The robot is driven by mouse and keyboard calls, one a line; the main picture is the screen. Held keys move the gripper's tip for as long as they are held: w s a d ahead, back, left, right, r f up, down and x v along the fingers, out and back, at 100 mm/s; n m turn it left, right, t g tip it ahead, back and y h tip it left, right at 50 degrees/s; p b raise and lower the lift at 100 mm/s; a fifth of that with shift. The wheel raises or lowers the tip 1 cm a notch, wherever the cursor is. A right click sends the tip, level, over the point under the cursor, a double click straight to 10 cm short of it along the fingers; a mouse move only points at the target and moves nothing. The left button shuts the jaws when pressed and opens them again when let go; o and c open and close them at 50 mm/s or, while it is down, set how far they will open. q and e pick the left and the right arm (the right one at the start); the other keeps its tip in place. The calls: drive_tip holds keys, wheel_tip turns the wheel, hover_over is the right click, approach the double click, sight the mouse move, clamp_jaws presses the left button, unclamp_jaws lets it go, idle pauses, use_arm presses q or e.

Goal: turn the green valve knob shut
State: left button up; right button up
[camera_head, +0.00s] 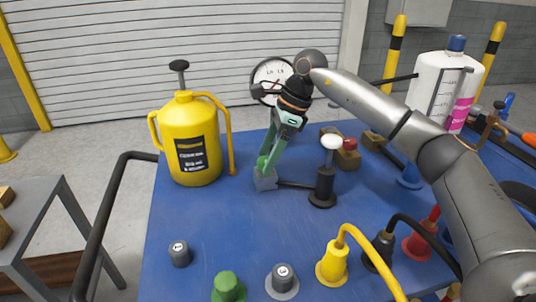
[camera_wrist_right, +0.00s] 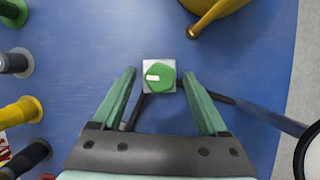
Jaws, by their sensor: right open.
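The green valve knob (camera_wrist_right: 160,77) is a round green cap with a white pointer mark, on a square grey block (camera_head: 265,181). In the wrist view its white mark points left. My right gripper (camera_wrist_right: 159,73) is open, with one teal finger on each side of the knob in that view and gaps between. In the head view the right gripper (camera_head: 267,163) points down just over the block and its fingers mostly hide the knob. I cannot tell whether the fingertips reach down around the knob. My left gripper is not in view.
A yellow jug (camera_head: 196,140) stands left of the block. A black post with a white cap (camera_head: 331,143) stands close on its right, joined by a dark rod. Several coloured knobs and plugs, including a yellow one (camera_head: 332,264), line the blue table's (camera_head: 215,225) front.

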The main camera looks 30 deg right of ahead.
clamp_jaws()
idle(0.5)
drive_tip(key=m+t, duration=0.1)
drive_tip(key=m, duration=0.2)
drive_tip(key=shift+s+m+h, duration=0.1)
drive_tip(key=shift+m+h, duration=0.2)
drive_tip(key=shift+m, duration=0.1)
drive_tip(key=m, duration=0.2)
drive_tip(key=m+t+h, duration=0.1)
drive_tip(key=m, duration=0.1)
drive_tip(key=shift+s+a+m+h, duration=0.1)
drive_tip(key=shift+a+m+h, duration=0.1)
drive_tip(key=shift+m+h, duration=0.1)
drive_tip(key=m, duration=0.2)
drive_tip(key=m+t+h, duration=0.1)
drive_tip(key=m, duration=0.1)
drive_tip(key=shift+a+h, duration=0.1)
drive_tip(key=shift+h, duration=0.2)
drive_tip(key=shift+m+h, duration=0.8)
drive_tip(key=shift+m, duration=1.3)
